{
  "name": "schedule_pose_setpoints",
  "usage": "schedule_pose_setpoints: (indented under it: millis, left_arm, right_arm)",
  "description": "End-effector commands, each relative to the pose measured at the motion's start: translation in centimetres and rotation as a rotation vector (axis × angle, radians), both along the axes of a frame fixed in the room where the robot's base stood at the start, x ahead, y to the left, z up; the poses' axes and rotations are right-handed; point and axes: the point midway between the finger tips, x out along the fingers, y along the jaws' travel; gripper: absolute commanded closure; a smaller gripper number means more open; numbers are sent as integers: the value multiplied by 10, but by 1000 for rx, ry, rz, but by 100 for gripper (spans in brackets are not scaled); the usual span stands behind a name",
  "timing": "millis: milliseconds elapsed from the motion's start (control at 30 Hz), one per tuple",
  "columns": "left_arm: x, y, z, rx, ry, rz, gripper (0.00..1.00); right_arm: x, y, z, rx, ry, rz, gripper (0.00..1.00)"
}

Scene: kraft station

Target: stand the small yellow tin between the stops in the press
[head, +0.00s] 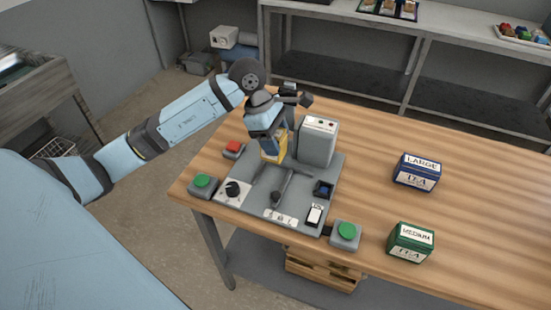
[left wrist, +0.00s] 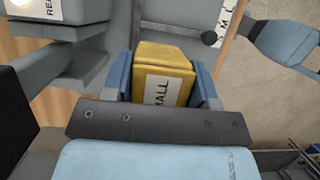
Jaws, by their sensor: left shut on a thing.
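The small yellow tin (head: 281,151) is held over the back part of the press. In the left wrist view the tin (left wrist: 163,72) sits between two blue fingers, with part of its "SMALL" label showing. My left gripper (head: 271,150) is shut on it. The press has a grey base plate (head: 325,172) and an upright grey housing (head: 318,142) just right of the gripper. Dark bars, probably the stops (head: 270,178), lie on the plate just in front of the tin. Whether the tin touches the plate is unclear. My right gripper is out of view.
A blue LARGE tea tin (head: 417,172) and a green MEDIUM tea tin (head: 410,242) stand to the right on the wooden table (head: 480,190). Green buttons (head: 203,183) (head: 346,232), a red button (head: 233,148) and a dial (head: 234,189) surround the press. The table's right side is mostly clear.

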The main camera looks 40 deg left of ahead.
Motion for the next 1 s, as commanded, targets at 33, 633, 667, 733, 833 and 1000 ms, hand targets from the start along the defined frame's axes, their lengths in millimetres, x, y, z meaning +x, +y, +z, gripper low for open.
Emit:
schedule_pose_setpoints:
  millis: [33, 633, 667, 733, 833, 1000]
  left_arm:
    - [-1, -1, -11, -2, 4, 2, 75]
    - [0, 0, -77, -1, -1, 1, 75]
    - [0, 0, -77, -1, -2, 2, 75]
    - [0, 0, -77, 0, -3, 1, 75]
    - [0, 0, -77, 0, -2, 1, 75]
    - [0, 0, -81, 0, -1, -1, 45]
  right_arm:
    - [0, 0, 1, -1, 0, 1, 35]
    - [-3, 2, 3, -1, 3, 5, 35]
    - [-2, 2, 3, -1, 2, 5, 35]
    - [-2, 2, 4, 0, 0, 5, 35]
    - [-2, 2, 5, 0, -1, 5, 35]
    - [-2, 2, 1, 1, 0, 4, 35]
